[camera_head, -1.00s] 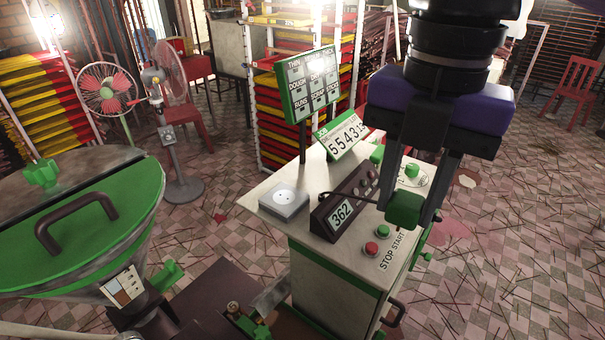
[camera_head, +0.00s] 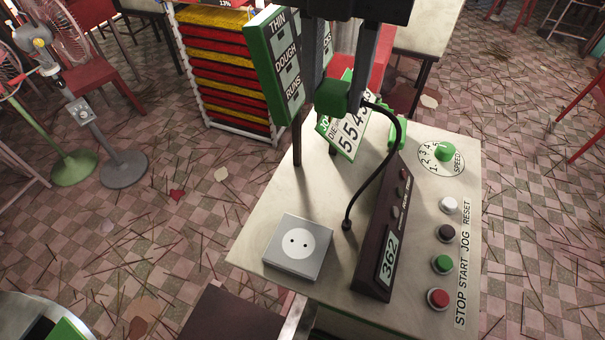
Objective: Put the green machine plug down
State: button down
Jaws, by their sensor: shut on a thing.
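The green machine plug (camera_head: 331,101) is a small green block between the two dark fingers of my gripper (camera_head: 338,92). My gripper is shut on it and holds it up above the back part of the cabinet top (camera_head: 262,215). A black cord (camera_head: 384,170) runs from the plug down to a spot on the cabinet top between the socket and the dark display. The grey square socket (camera_head: 298,246) with a round white face and two holes sits at the front left of the top. The plug is apart from it.
A dark display box reading 362 (camera_head: 385,255) stands right of the socket. A button row, including a red stop button (camera_head: 437,298), and a speed dial (camera_head: 445,152) line the right side. The green-framed sign (camera_head: 268,65) and number card (camera_head: 350,125) stand behind.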

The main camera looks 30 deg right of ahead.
jog(key=p, duration=0.3)
send_over(321, 205)
notch_tip(321, 205, down, 19)
jog(key=shift+f, duration=0.45)
jog(key=shift+f+b, duration=0.6)
jog(key=shift+b, duration=0.4)
jog(key=c, duration=1)
grip_release()
jog(key=shift+r, duration=0.1)
jog(key=shift+r+p, duration=0.75)
jog(key=shift+p, duration=0.45)
jog(key=shift+d+r+b, duration=0.1)
jog(key=shift+r+b, duration=0.2)
jog(key=shift+r, duration=0.1)
notch_tip(321, 205, up, 11)
jog(key=shift+f+b, duration=0.1)
jog(key=shift+b, duration=0.65)
